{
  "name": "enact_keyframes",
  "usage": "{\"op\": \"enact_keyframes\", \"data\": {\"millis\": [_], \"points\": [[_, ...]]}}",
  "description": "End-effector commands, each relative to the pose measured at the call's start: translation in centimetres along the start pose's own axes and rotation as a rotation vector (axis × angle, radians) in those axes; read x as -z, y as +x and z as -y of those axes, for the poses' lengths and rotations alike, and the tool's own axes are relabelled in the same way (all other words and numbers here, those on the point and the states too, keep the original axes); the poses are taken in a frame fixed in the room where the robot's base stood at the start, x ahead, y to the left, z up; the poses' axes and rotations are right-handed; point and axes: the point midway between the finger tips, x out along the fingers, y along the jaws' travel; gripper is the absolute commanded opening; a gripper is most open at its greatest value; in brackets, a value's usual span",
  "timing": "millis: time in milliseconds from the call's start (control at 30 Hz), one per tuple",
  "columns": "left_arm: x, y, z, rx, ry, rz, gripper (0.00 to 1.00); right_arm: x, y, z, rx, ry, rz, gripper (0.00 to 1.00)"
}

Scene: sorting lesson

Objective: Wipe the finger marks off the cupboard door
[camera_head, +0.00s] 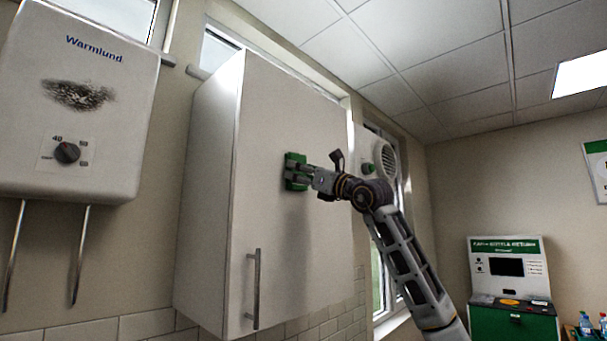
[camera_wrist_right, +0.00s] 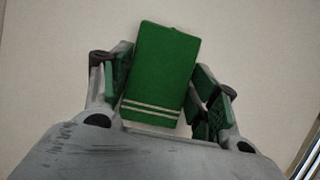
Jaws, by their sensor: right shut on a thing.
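The white cupboard door (camera_head: 270,220) hangs on the wall in the middle of the head view, shut, with a metal bar handle (camera_head: 254,288) low on its left side. My right gripper (camera_head: 303,173) is at the door's upper middle, shut on a green cloth or pad (camera_head: 291,170). The green pad with two pale stripes (camera_wrist_right: 162,70) sits between the fingers of my right gripper (camera_wrist_right: 160,85) in the wrist view. The pad appears to be against or very close to the door; contact cannot be told. I see no finger marks on the visible door. My left gripper is not in view.
A white water heater (camera_head: 95,140) with a dark smudge (camera_head: 78,95) and a dial (camera_head: 67,152) hangs left of the cupboard. Windows and a white round-grilled unit (camera_head: 388,160) are behind my right arm. A green and white bottle-return machine (camera_head: 512,318) stands at the right.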

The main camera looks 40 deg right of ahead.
Motion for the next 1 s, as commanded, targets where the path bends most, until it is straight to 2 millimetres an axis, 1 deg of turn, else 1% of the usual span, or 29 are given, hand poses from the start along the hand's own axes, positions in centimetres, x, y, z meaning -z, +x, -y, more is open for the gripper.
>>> {"op": "enact_keyframes", "data": {"millis": [533,700,1000], "points": [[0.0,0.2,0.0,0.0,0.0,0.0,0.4,0.0,0.2,-3.0,-0.003,-0.001,-0.002,0.41],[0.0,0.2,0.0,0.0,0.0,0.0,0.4,0.0,0.2,-3.4,-0.001,-0.001,-0.001,0.41],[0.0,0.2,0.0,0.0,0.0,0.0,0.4,0.0,0.2,-3.4,-0.001,0.0,-0.002,0.41]]}}
